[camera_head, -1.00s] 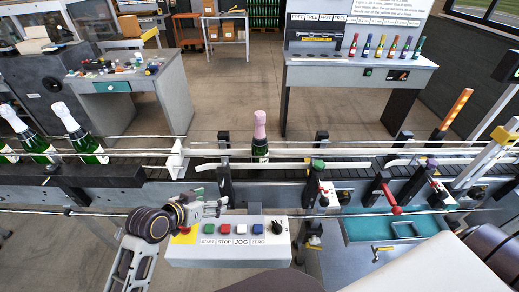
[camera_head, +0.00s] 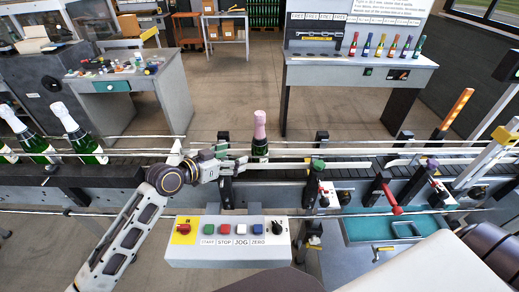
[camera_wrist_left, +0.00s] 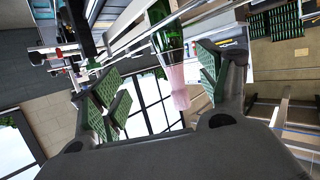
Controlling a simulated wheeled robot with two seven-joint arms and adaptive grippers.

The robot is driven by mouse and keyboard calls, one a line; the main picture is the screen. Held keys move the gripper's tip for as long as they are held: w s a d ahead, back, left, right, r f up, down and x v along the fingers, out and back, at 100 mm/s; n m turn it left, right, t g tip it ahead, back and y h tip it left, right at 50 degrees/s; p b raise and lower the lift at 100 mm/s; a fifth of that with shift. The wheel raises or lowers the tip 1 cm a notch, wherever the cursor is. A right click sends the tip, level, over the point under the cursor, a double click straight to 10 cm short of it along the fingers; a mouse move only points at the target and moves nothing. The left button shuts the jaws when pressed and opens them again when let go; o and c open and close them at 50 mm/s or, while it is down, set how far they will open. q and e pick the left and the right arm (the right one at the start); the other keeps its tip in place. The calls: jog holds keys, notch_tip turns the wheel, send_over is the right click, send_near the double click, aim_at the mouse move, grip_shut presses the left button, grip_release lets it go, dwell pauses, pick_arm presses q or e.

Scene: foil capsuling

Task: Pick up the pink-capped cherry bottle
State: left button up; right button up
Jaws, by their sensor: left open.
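The pink-capped bottle (camera_head: 260,136) stands upright on the conveyor in the head view, green glass below a pink foil cap. My left gripper (camera_head: 238,162) is just to its left, fingers pointing at it. In the left wrist view the bottle (camera_wrist_left: 170,55) shows between and beyond the open fingers of my left gripper (camera_wrist_left: 155,95), with its pink cap nearer the right finger. No contact is visible. My right gripper is not in view; only a dark arm part shows at the lower right.
Guide rails (camera_head: 400,151) run along the conveyor on both sides of the bottle. A control box (camera_head: 228,242) with coloured buttons sits in front. Several white-capped bottles (camera_head: 80,137) stand at the left. Clamps with red, green and purple knobs are at the right.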

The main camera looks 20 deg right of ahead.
pick_arm(q)
jog(key=shift+w+d+r+m+h, duration=0.15)
jog(key=shift+w+d+r+h, duration=0.05)
jog(key=shift+w+r, duration=0.4)
jog(key=shift+w+d+r+m+h, duration=0.15)
jog(key=shift+w+d+r+h, duration=0.05)
jog(key=shift+w+r, duration=0.4)
jog(key=shift+f, duration=0.1)
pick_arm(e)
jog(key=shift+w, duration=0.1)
